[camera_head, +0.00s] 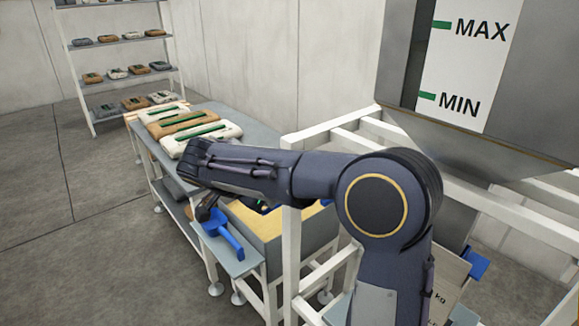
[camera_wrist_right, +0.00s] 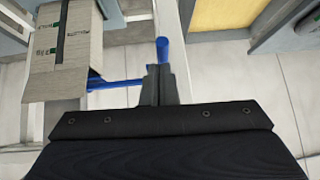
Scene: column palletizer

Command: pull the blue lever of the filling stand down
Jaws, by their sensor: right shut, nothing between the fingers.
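The blue lever (camera_wrist_right: 120,84) shows in the right wrist view as a thin rod running right from beside a bag to behind my fingers. A short upright blue piece (camera_wrist_right: 163,50) stands just beyond the fingertips. I cannot tell whether they touch it. My right gripper (camera_wrist_right: 159,85) is shut with nothing between its fingers. In the head view my right arm reaches left across the scene and hides much of the filling stand; the lever cannot be made out clearly there. My left gripper is not in view.
A printed bag (camera_wrist_right: 62,60) hangs left of the fingers. In the head view, the white frame (camera_head: 291,255) stands close to my arm, a blue scoop (camera_head: 222,237) lies on a small shelf, and a table (camera_head: 235,150) carries several bags. Floor at left is clear.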

